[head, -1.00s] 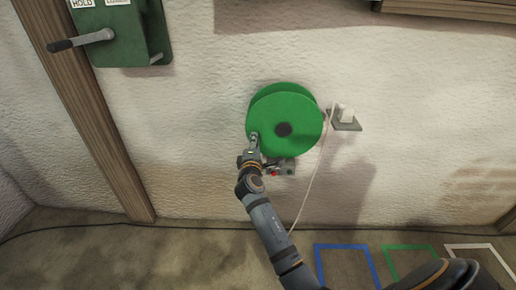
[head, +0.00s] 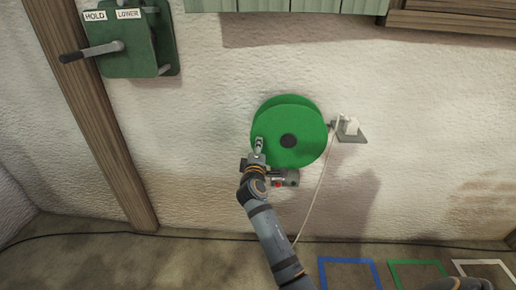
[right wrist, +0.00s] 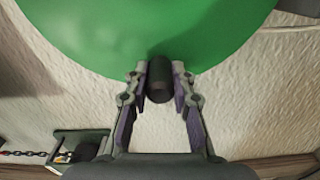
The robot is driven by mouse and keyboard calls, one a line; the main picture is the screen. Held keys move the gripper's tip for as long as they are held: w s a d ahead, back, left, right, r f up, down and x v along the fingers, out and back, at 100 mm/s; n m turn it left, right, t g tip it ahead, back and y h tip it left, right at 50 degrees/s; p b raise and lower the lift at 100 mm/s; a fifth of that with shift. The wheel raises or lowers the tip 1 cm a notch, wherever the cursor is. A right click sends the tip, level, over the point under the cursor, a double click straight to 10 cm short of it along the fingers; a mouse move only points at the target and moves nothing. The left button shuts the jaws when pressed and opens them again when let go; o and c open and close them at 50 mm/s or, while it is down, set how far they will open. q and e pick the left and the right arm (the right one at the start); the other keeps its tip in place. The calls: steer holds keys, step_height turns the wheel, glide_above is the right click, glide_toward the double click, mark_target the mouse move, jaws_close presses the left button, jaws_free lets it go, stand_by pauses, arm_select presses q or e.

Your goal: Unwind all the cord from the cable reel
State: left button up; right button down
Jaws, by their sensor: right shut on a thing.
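The green cable reel (head: 302,125) is mounted on the white wall, with a dark hub at its centre. It also fills the top of the right wrist view (right wrist: 110,35). My right gripper (head: 259,146) is at the left part of the reel's front disc. In the right wrist view its fingers (right wrist: 159,88) are shut on a dark cylindrical crank handle (right wrist: 159,72). A pale cord (head: 318,185) runs from beside the reel down to the floor. Any cord wound between the discs is hidden. My left gripper is out of view.
A white block on a grey bracket (head: 350,133) sits right of the reel. A small unit with a red button (head: 278,183) is below it. A green lever box (head: 130,50) hangs upper left. Blue, green and white floor outlines lie lower right.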

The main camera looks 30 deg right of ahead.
mark_target(258, 121)
steer(key=c, duration=1.1)
jaws_free()
step_height(258, 121, up, 10)
steer(key=shift+r, duration=0.1)
